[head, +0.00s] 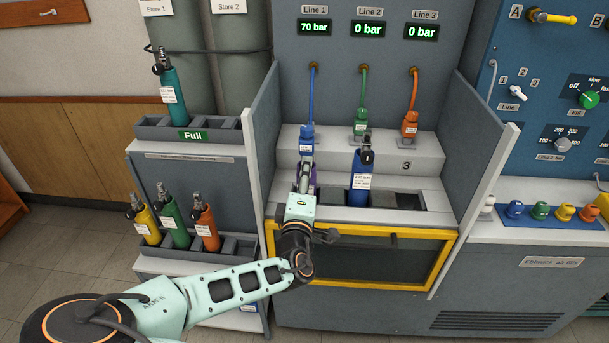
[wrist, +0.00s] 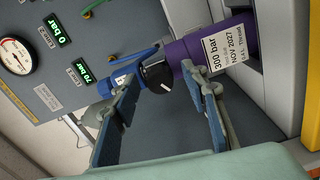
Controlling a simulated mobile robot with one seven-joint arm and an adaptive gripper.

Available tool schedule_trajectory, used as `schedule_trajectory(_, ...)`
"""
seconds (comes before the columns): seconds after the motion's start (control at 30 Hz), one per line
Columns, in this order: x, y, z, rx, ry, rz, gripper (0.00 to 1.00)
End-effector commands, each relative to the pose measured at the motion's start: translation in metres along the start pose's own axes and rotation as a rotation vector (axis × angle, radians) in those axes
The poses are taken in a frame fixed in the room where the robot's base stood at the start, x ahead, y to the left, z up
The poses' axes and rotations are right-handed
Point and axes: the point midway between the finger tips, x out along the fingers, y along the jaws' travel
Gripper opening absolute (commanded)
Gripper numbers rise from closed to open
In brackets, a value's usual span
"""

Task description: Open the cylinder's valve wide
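The purple cylinder (wrist: 215,50) stands in the bench's left bay, labelled 300 bar, NOV 2027. In the head view only a sliver of the purple cylinder (head: 313,176) shows behind my gripper. Its black valve knob (wrist: 155,73) with a white pointer mark faces the wrist camera. The blue Line 1 connector (wrist: 122,76) sits at the cylinder's top. My gripper (wrist: 158,80) is open, its fingers apart on either side of the knob; I cannot tell if they touch it. The Line 1 display (head: 314,27) reads 70 bar.
A blue cylinder (head: 359,188) stands in the neighbouring bay, close to my gripper's right. Grey side panels (head: 268,140) flank the bench. Green (head: 361,124) and orange (head: 410,125) connectors rest on the ledge. Racks with several cylinders stand at left.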

Motion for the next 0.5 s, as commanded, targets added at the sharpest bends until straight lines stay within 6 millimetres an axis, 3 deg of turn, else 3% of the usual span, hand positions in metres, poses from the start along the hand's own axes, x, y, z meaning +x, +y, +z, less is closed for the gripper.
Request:
schedule_trajectory(0.27,-0.002,0.000,0.000,0.001,0.001,0.000,0.41)
schedule_trajectory(0.5,-0.035,-0.001,-0.001,0.001,0.002,-0.002,0.41)
